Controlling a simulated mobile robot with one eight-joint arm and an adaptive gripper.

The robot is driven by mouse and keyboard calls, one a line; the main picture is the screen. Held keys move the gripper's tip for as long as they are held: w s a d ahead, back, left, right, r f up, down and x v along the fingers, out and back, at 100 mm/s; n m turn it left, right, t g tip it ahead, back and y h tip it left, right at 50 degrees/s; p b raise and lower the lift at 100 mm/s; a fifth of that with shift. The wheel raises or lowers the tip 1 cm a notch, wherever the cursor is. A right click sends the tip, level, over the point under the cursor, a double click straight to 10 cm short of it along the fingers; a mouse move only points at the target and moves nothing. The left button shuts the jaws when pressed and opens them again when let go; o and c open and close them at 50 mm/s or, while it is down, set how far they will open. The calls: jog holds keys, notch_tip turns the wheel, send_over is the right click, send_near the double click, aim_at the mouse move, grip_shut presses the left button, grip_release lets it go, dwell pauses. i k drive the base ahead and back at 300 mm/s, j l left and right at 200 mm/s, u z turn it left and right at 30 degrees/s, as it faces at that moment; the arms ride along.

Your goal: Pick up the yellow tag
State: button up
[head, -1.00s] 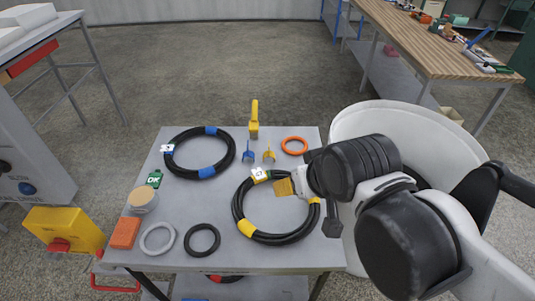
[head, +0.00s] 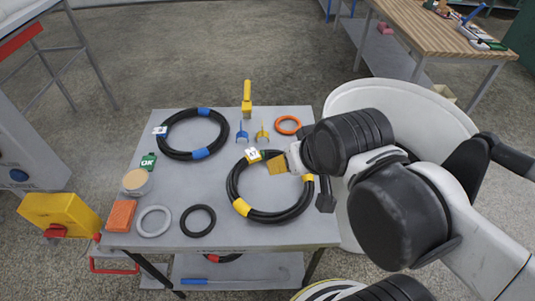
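A small yellow forked piece (head: 262,134), which looks like the yellow tag, stands on the grey table (head: 205,226) near its far side. A similar blue piece (head: 242,134) stands just left of it. My gripper (head: 282,165) is at the end of my arm, which reaches in from the right over the yellow-banded black hose coil (head: 243,207). It is in front of and right of the yellow piece, apart from it in the picture. A gold plate (head: 277,166) shows at its end; I cannot tell whether it is part of the gripper. The fingers are not clear.
A blue-banded coil (head: 200,153) lies at back left, with a yellow upright object (head: 247,98) behind. An orange ring (head: 288,125) lies right of the yellow piece. Grey (head: 154,222) and black (head: 198,220) rings and an orange block (head: 121,215) lie in front.

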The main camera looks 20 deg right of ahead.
aim_at(262, 133)
jog(key=i+j+z, duration=0.1)
jog(key=j+z, duration=0.75)
jog(key=z, duration=0.15)
